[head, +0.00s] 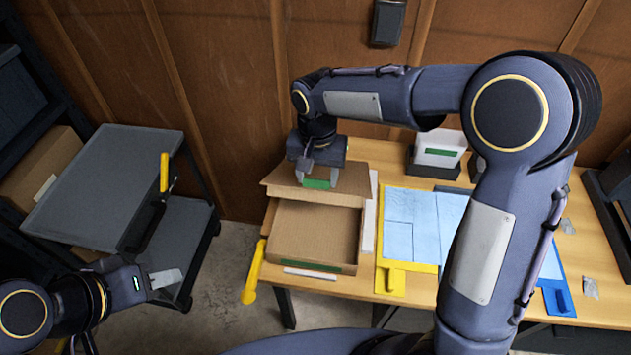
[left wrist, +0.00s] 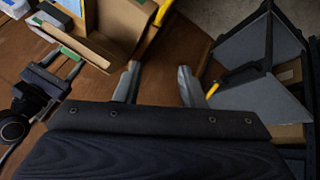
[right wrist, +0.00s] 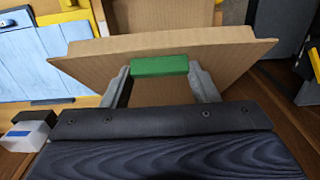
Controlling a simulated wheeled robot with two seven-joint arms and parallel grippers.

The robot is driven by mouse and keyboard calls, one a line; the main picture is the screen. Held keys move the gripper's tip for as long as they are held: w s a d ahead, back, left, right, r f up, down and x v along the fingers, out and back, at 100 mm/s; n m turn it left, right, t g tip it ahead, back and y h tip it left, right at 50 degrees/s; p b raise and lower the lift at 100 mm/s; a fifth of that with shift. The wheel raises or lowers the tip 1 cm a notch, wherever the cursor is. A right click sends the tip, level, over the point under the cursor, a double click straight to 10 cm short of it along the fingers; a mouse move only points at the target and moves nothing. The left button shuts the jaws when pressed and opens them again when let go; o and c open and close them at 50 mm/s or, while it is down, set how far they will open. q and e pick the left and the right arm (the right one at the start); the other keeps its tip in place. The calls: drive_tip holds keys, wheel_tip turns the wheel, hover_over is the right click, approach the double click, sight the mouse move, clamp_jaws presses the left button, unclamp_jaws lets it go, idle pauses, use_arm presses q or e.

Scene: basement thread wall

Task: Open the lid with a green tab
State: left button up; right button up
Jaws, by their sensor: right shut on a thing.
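A cardboard box (head: 313,235) sits on the wooden table with its inside showing. Its lid (head: 350,195) is raised at the back edge of the box; it also shows in the right wrist view (right wrist: 225,58). My right gripper (head: 319,180) is shut on the green tab (head: 317,184) at the lid's edge. In the right wrist view the tab (right wrist: 160,66) lies between the two fingertips. My left gripper (head: 165,279) is open and empty, away from the box at the lower left. The left wrist view shows its fingers (left wrist: 157,88) apart.
A grey cart (head: 105,180) with a yellow handle stands left of the table (head: 410,315). Blue boards (head: 410,225) with yellow edging lie right of the box. A white bin (head: 440,148) stands behind them. A yellow handle (head: 253,272) is at the table's left edge.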

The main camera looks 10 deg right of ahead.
use_arm(q)
drive_tip(key=shift+c, duration=0.5)
drive_tip(key=shift+c, duration=1.2)
drive_tip(key=shift+w+d+f+n+g+h, duration=0.3)
drive_tip(key=shift+d+n+g, duration=0.15)
drive_tip(key=shift+g, duration=0.15)
clamp_jaws()
drive_tip(key=n+h, duration=2)
drive_tip(key=n, duration=0.7)
approach(317, 191)
drive_tip(key=shift+t, duration=0.3)
drive_tip(key=x, duration=0.5)
drive_tip(key=shift+w+d+f, duration=0.25)
drive_tip(key=shift+w+d, duration=0.1)
drive_tip(key=shift+d, duration=0.05)
